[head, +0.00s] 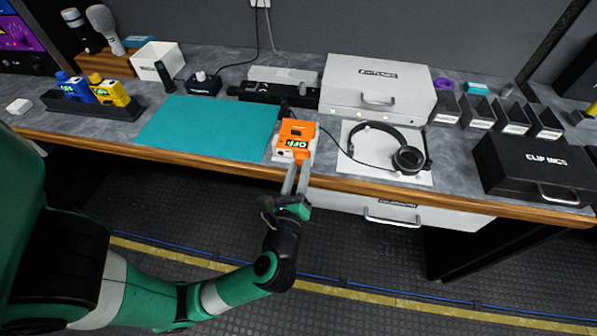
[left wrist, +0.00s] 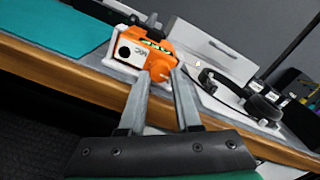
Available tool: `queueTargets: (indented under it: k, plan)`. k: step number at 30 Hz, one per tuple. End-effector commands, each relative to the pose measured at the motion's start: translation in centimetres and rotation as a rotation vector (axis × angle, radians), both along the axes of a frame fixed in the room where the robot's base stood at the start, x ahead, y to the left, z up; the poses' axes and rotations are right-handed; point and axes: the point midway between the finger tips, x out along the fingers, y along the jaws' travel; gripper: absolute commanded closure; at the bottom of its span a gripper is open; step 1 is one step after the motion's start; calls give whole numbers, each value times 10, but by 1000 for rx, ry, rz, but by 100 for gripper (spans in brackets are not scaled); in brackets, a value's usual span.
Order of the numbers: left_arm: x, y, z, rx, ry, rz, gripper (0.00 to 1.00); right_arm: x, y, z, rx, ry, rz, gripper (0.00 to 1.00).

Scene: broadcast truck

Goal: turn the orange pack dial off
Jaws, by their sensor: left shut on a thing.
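The orange pack (head: 297,133) lies on the bench just right of the teal mat, with a black cable behind it. Its small display shows green characters that read OFF in the head view. In the left wrist view the pack (left wrist: 182,45) shows its white-edged front with a round black socket. My left gripper (head: 299,164) reaches over the bench's front edge to the pack's front. In the left wrist view its fingertips (left wrist: 160,77) are shut on the small orange dial (left wrist: 158,68), which they partly cover. My right gripper is not in view.
The teal mat (head: 210,127) lies left of the pack. Headphones (head: 395,148) rest on a white sheet to the right. Blue and yellow packs (head: 110,93) stand in a black holder at left. A white case (head: 377,88) stands behind. The wooden bench edge (head: 225,168) runs under my gripper.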

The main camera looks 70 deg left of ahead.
Motion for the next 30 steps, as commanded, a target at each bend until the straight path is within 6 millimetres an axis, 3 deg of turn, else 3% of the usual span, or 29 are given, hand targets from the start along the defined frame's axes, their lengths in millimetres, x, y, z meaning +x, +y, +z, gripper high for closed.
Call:
queueTargets:
  k: [17, 18, 22, 23, 30]
  plan:
    - [0, 0, 0, -24, -38, -1, 100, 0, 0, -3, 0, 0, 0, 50]
    - [0, 0, 0, -24, -38, -1, 64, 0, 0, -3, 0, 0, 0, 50]
    - [0, 0, 0, -23, -37, -1, 41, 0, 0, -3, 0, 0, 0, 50]
    - [0, 0, 0, -23, -37, -1, 37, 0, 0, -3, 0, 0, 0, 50]
    - [0, 0, -1, -24, -36, 1, 37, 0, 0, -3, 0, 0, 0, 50]
